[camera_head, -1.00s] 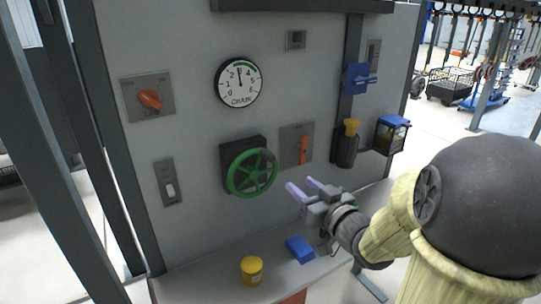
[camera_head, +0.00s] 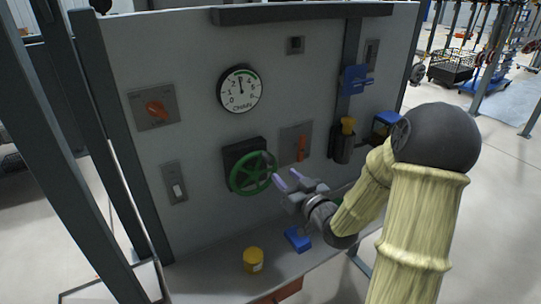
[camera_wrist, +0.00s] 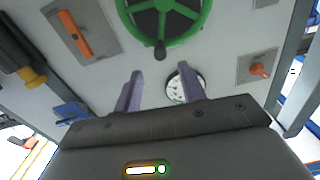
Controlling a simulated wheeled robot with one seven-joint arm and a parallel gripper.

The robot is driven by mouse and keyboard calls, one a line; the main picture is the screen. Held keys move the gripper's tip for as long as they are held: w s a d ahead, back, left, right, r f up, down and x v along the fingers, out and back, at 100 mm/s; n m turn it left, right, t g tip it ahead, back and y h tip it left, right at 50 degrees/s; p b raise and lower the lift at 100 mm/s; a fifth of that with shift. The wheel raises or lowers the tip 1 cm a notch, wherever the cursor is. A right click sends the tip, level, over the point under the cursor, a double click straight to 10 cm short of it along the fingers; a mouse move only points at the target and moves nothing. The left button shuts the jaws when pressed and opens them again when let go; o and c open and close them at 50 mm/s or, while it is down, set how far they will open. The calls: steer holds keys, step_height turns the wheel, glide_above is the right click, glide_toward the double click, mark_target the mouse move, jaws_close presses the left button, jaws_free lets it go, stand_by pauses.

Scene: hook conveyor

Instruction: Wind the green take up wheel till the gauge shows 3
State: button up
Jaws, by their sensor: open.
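The green take up wheel (camera_head: 253,173) is mounted on a dark block on the grey panel. In the wrist view the green wheel (camera_wrist: 165,22) shows at the top, with a dark handle knob (camera_wrist: 160,50) on its near rim. The round white gauge (camera_head: 240,90), marked CHAIN, sits above the wheel; its needle points nearly straight up, between 2 and 4. It also shows in the wrist view (camera_wrist: 184,88). My gripper (camera_head: 287,180) is open and empty, its two lilac fingers just right of the wheel's rim. In the wrist view the fingers (camera_wrist: 158,88) lie apart from the wheel.
An orange lever (camera_head: 301,149) on a plate is right of the wheel. An orange rotary switch (camera_head: 155,108) and a white rocker switch (camera_head: 177,190) are at left. A yellow tub (camera_head: 253,260) and a blue block (camera_head: 297,239) stand on the shelf below.

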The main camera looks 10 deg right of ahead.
mark_target(272, 164)
steer(key=p+x, duration=0.3)
steer(key=x, duration=0.6)
steer(key=shift+f, duration=0.1)
jaws_close()
